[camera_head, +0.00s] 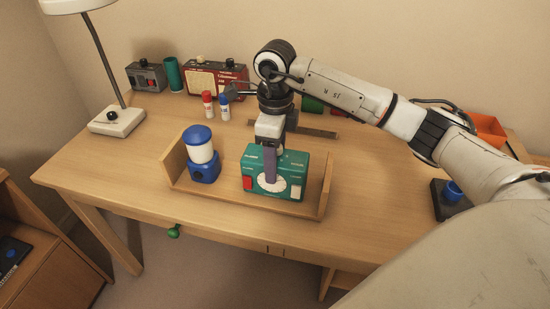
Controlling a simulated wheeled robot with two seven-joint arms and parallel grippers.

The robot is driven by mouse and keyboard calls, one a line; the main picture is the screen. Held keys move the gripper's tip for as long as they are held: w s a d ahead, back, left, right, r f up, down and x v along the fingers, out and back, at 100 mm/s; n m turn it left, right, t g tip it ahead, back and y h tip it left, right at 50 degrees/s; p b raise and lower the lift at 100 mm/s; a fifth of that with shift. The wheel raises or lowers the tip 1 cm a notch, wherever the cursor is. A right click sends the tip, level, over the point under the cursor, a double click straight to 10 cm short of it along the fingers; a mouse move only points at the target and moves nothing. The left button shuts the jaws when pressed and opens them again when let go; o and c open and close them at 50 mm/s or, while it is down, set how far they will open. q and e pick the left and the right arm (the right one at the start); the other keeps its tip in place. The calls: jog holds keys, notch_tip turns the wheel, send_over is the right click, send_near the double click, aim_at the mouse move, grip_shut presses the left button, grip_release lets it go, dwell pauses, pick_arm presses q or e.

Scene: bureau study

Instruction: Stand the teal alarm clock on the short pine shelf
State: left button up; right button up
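The teal alarm clock (295,172) stands upright on the right half of the short pine shelf (220,190), which has an end board on each side. The clock's front has a white round dial, a red patch at left and a pale patch at right. My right gripper (270,178) points down at the clock, with a purple-grey finger in front of its face, partly covering it. Any second finger is hidden, so I cannot tell whether it grips the clock. My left gripper is not in view.
A blue-and-white lantern-like object (202,152) stands on the shelf's left half. An orange tray (487,128) is far right. The desk's left front is clear.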

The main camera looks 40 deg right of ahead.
jog(key=shift+f, duration=0.2)
jog(key=o, duration=1.5)
notch_tip(320, 180, up, 12)
jog(key=shift+r, duration=0.25)
